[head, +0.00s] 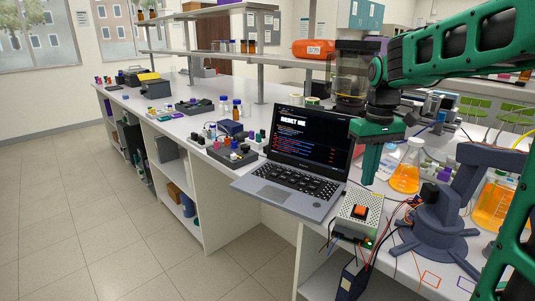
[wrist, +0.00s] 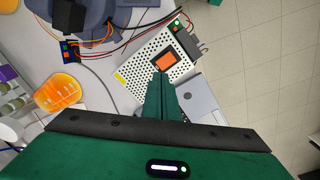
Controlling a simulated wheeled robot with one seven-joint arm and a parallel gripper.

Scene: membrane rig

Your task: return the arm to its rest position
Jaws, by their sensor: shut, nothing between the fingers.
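My green arm reaches in from the upper right in the head view. My gripper (head: 369,182) points down with its fingers together and empty, just behind a perforated metal box with an orange button (head: 360,211). In the wrist view the shut fingers of my gripper (wrist: 160,82) point toward the same orange button (wrist: 164,61) on the metal box (wrist: 137,74). From these views I cannot tell whether the fingertips touch the box.
An open laptop (head: 300,170) stands left of the gripper. A dark round-based device (head: 436,218) with wires stands to the right, near flasks of orange liquid (head: 406,172). Shelves (head: 215,10) rise behind the bench. Floor (head: 110,220) at the left is clear.

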